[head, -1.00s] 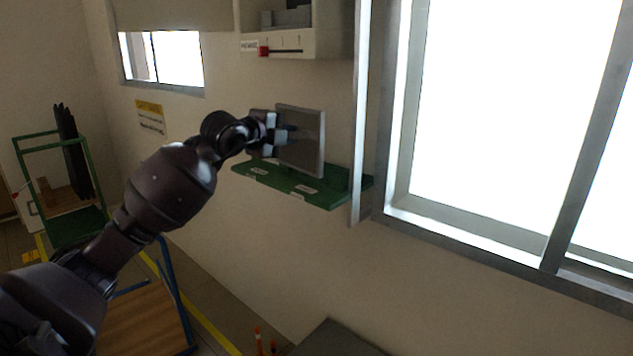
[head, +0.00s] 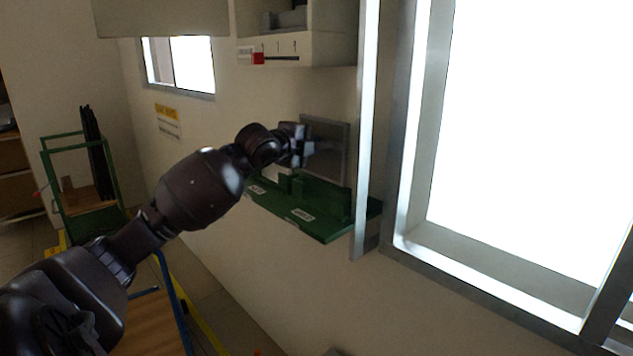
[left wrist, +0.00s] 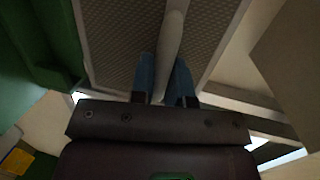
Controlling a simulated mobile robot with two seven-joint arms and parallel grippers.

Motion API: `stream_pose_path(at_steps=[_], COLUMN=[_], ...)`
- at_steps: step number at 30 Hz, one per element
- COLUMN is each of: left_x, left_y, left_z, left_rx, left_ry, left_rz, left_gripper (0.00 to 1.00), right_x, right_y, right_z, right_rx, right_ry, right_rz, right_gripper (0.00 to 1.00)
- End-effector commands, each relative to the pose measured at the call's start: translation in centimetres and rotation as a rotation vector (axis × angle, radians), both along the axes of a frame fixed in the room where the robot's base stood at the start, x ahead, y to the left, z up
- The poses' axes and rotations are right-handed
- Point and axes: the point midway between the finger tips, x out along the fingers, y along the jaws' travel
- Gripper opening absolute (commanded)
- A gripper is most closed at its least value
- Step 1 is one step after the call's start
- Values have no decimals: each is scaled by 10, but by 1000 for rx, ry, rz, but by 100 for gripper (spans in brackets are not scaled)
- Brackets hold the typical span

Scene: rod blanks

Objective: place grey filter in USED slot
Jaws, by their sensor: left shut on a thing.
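The grey filter (head: 331,151) is a flat, framed square panel, held upright above the green shelf (head: 325,232) on the wall. My left gripper (head: 303,147) is at its left side and shut on it. In the left wrist view, the blue fingertips (left wrist: 166,80) close on a pale handle bar across the filter's meshed face (left wrist: 118,42). The shelf has green upright dividers and two white labels, a left one (head: 257,190) and a right one (head: 303,215), too small to read surely. The filter's lower edge looks clear of the shelf floor. My right gripper is out of view.
A white wall cabinet (head: 300,48) with a red-tabbed slider hangs above the shelf. A grey vertical post (head: 366,130) and a bright window stand close on the right. A green cart (head: 85,190) stands at the far left.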

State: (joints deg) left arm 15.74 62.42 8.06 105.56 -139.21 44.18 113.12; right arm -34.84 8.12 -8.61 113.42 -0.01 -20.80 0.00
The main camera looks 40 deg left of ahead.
Motion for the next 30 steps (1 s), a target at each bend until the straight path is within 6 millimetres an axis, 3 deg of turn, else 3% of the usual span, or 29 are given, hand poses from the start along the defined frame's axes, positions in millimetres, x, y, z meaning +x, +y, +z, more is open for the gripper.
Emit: stream_pose_path(at_steps=[3, 18, 29, 30], left_x=[0, 0, 0, 0], left_y=[0, 0, 0, 0], left_z=[-19, -68, -72, -73], left_rx=[0, 0, -1, -2], left_ry=[3, 1, -2, -1], left_rz=[0, 0, 0, 0], left_gripper=[0, 0, 0, 18], right_x=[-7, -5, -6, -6], right_y=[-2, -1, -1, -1], right_z=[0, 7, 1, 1], right_rx=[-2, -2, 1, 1], right_ry=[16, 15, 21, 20], right_rz=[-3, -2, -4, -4], right_gripper=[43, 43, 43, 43])
